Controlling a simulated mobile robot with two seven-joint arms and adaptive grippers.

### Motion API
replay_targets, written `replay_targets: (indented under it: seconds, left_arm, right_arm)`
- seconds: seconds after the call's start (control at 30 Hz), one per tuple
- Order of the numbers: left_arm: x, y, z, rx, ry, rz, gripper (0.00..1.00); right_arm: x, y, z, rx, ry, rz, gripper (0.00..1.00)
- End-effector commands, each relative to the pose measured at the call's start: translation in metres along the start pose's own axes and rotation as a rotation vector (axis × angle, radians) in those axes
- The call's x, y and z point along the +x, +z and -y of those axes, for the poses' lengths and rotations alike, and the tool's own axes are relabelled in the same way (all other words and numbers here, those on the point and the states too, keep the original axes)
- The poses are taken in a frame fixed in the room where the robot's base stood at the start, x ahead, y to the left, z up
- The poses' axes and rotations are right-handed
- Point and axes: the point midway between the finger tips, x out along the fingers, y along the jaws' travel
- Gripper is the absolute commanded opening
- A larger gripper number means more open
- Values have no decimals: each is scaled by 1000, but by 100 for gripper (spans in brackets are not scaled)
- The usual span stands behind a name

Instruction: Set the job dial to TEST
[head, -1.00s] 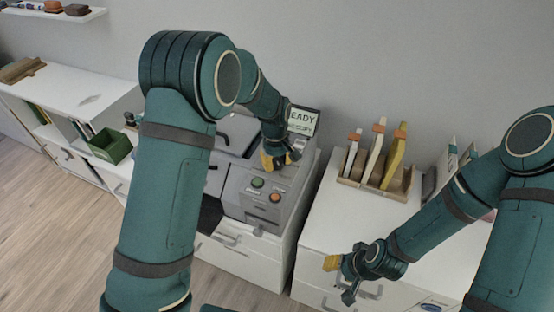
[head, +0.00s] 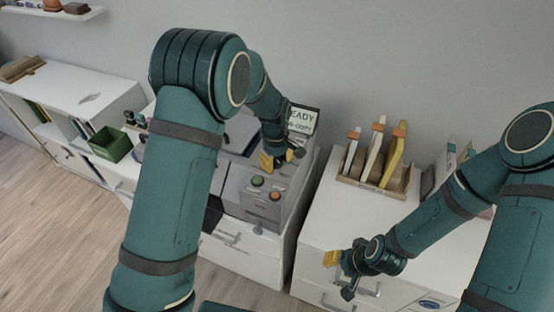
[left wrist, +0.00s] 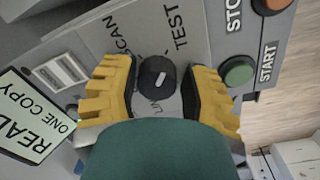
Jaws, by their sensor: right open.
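The job dial (left wrist: 157,78) is a round black knob with a short white mark, on a grey machine panel. In the left wrist view, SCAN is printed to its upper left and TEST to its upper right; another label below is partly covered. My left gripper (head: 277,162) is at the machine's panel. In the left wrist view its yellow fingers (left wrist: 160,95) stand on either side of the dial, with narrow gaps showing. The display (left wrist: 38,118) reads READY, ONE COPY. My right gripper (head: 342,273) is open and empty, in front of the right-hand white cabinet.
A wooden rack (head: 372,186) with upright items stands on the right cabinet. A green bin (head: 110,144) is at the left.

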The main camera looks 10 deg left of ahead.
Motion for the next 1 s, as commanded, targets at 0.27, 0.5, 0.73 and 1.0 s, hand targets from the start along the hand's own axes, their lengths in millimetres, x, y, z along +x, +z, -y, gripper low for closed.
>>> replay_targets:
  seconds: [0.27,0.5,0.73,1.0]
  left_arm:
    - [-1,-1,-1,1,3,-2,70]
    - [-12,-1,-2,0,7,-4,70]
    - [-55,-1,-2,1,9,-4,70]
    - [-103,0,-1,1,6,-3,70]
  right_arm:
    - [0,0,0,0,0,0,47]
    - [0,0,0,0,0,0,47]
    - [0,0,0,0,0,0,47]
    - [0,0,0,0,0,0,47]
